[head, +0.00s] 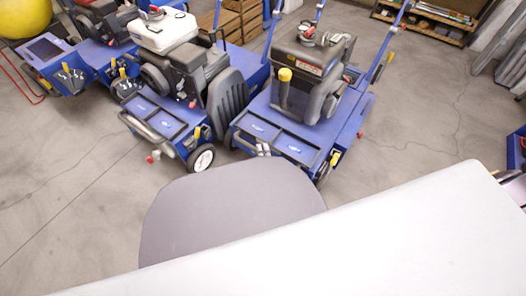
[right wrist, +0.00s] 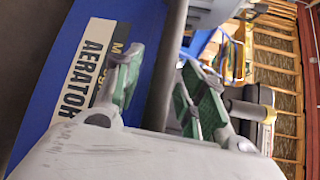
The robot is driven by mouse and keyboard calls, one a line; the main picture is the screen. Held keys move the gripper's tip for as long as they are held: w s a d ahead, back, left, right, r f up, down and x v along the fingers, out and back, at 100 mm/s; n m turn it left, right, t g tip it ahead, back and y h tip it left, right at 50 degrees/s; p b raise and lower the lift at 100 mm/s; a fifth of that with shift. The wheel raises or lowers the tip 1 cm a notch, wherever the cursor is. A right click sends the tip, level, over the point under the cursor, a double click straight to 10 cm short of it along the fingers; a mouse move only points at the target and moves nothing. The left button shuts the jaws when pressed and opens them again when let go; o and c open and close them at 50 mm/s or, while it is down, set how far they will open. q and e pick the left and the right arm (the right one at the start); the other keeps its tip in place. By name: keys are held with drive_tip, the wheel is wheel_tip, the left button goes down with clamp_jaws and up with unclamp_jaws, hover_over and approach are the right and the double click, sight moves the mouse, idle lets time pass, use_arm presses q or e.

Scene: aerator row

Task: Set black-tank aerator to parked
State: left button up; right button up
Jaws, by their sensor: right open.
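The black-tank aerator (head: 322,72) stands at the right of the row in the head view, a blue machine with a dark engine and tank on top. A yellow-tipped part (head: 285,75) stands up at its engine's left side, and a small yellow piece (head: 335,158) is at its front right corner. I cannot tell which control sets parking. My right gripper (right wrist: 160,92) is open in the right wrist view, its green-padded fingers apart with nothing between them. A blue panel lettered AERATOR (right wrist: 85,75) is close by; I cannot tell which machine carries it. My left gripper is not in view.
A white-tank aerator (head: 165,35) stands just left of the black-tank one, with another blue machine (head: 80,50) beyond it. A yellow ball-like object (head: 25,18) is at the far left. A low shelf (head: 428,22) is at the back. Open floor (head: 420,110) lies right of the row.

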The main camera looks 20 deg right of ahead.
drive_tip(key=shift+c, duration=0.5)
clamp_jaws()
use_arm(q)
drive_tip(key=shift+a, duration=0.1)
use_arm(e)
drive_tip(key=shift+d, duration=0.1)
